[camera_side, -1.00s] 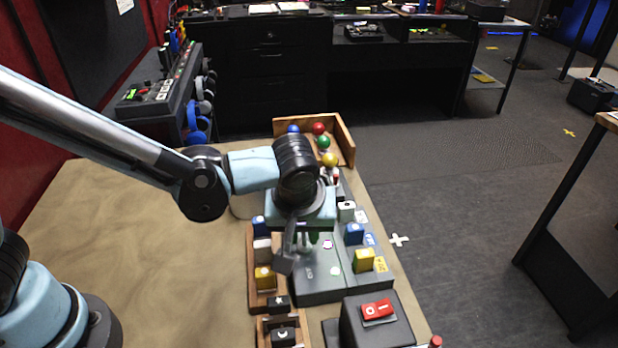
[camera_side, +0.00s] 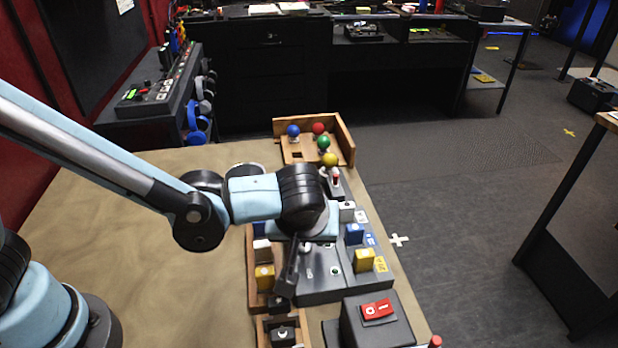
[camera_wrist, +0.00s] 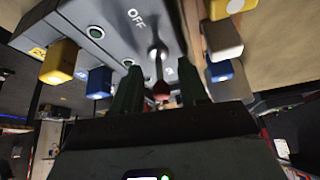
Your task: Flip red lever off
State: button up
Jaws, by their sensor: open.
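The red-tipped lever (camera_wrist: 161,90) shows in the wrist view as a metal stalk rising from the grey panel (camera_wrist: 110,25), with "OFF" printed beside its base. My gripper (camera_wrist: 158,80) is open, with one dark green finger on each side of the lever's tip; I cannot tell whether either touches it. In the side view my gripper (camera_side: 287,275) is tilted down over the left side of the grey panel (camera_side: 325,293). The wrist hides part of the panel there, and I cannot make out the lever between the fingers.
Blue (camera_side: 354,233) and yellow (camera_side: 364,260) blocks stand on the panel's right. A wooden tray with a yellow block (camera_side: 264,277) lies at its left. A red rocker switch (camera_side: 377,310) is in front, and coloured balls (camera_side: 323,142) stand behind. The tabletop at left is clear.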

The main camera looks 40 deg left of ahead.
jog(key=shift+r, duration=0.1)
jog(key=v, duration=1.2)
jog(key=shift+a, duration=0.1)
jog(key=w+a+r+m+g+h, duration=0.25)
jog(key=w+a+m+g, duration=0.2)
jog(key=m, duration=0.25)
jog(key=shift+h, duration=0.35)
jog(key=f, duration=0.8)
jog(key=d+f, duration=0.1)
jog(key=f, duration=0.3)
jog(key=shift+w+f, duration=0.15)
jog(key=shift+w, duration=0.2)
jog(key=shift+c, duration=0.2)
grip_shut()
